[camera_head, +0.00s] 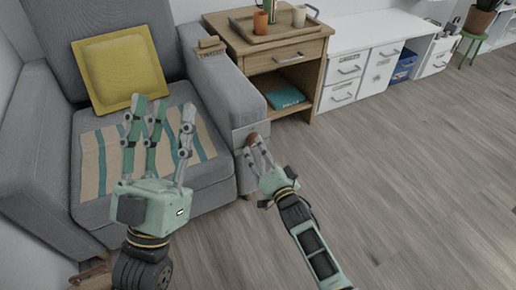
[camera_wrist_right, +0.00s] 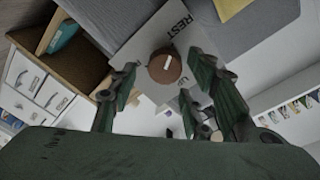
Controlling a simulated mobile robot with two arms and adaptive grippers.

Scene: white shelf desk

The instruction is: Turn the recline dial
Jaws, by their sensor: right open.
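The recline dial is a round brown knob with a short white mark (camera_wrist_right: 165,66), on a pale plate (camera_wrist_right: 140,48) lettered "REST" and "U". In the head view the dial (camera_head: 252,139) shows at the front of the armchair's right armrest, partly hidden by my right gripper (camera_head: 257,150). My right gripper is open, its fingers (camera_wrist_right: 165,100) spread on both sides of the dial in the wrist view. I cannot tell whether they touch it. My left gripper (camera_head: 157,115) has its fingers extended and apart, empty, in front of the seat.
The grey armchair (camera_head: 214,95) holds a yellow cushion (camera_head: 119,68) and a striped cloth (camera_head: 100,160). A wooden side table (camera_head: 283,50) with a tray stands right of the armrest. White drawers (camera_head: 345,68) are beyond it. The wood floor (camera_head: 400,170) at right is clear.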

